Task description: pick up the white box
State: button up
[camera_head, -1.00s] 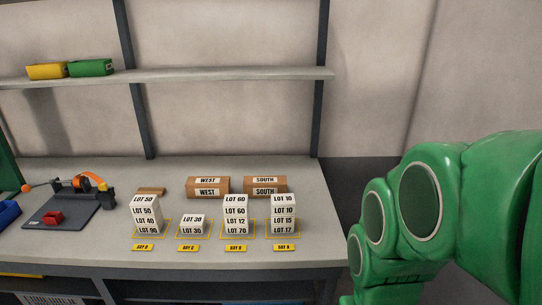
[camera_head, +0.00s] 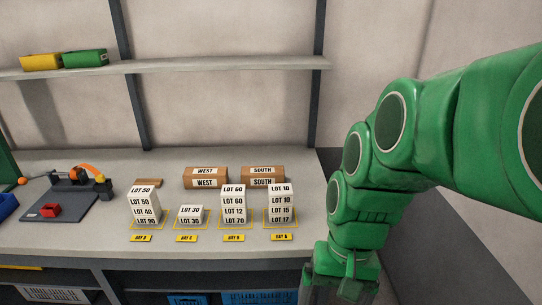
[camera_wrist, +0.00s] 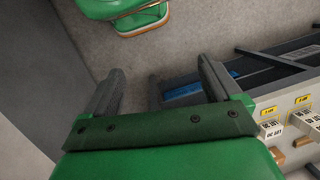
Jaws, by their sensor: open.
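White lot boxes stand in four-bay order on the bench as several stacks. The leftmost stack (camera_head: 145,205) has LOT 50 on top. A short stack (camera_head: 190,216) reads LOT 30. A tall stack (camera_head: 233,205) has LOT 60 on top. The rightmost stack (camera_head: 281,205) has LOT 10 on top. I cannot tell which white box is meant. My gripper (camera_head: 338,290) is low, right of the bench's front edge, partly cut off. In the wrist view my gripper (camera_wrist: 160,85) is open and empty, pointing at the floor; white boxes (camera_wrist: 272,130) show at the right edge.
Brown WEST (camera_head: 206,178) and SOUTH (camera_head: 263,176) boxes stand behind the stacks. A dark fixture (camera_head: 70,195) with a red part is at left. Yellow (camera_head: 41,62) and green (camera_head: 85,59) boxes sit on the shelf. Blue crates (camera_head: 258,297) are under the bench.

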jog(key=w+a+r+m+y, duration=0.1)
jog(key=w+a+m+y, duration=0.35)
jog(key=w, duration=0.85)
jog(key=m+t+y, duration=0.2)
jog(key=m+y, duration=0.5)
jog(key=m, duration=0.5)
send_near(280, 192)
jog(key=shift+w+a+f+n, duration=0.15)
jog(key=shift+w+a+f, duration=0.15)
jog(key=shift+f, duration=0.3)
jog(key=shift+w+a+f+n, duration=0.1)
jog(key=shift+w+a+f, duration=0.1)
jog(key=shift+a+f, duration=0.3)
jog(key=shift+w+f+x, duration=0.1)
jog(key=shift+w+x, duration=0.05)
jog(key=shift+x, duration=1.2)
jog(key=shift+w+f+x, duration=0.1)
jog(key=shift+w+x, duration=0.05)
jog(key=shift+x, duration=1.25)
jog(key=shift+w+x, duration=0.2)
jog(key=shift+x, duration=1.15)
jog(key=shift+d, duration=0.15)
jog(key=c, duration=1.2)
jog(key=shift+r+y, duration=0.2)
jog(key=shift+y, duration=0.05)
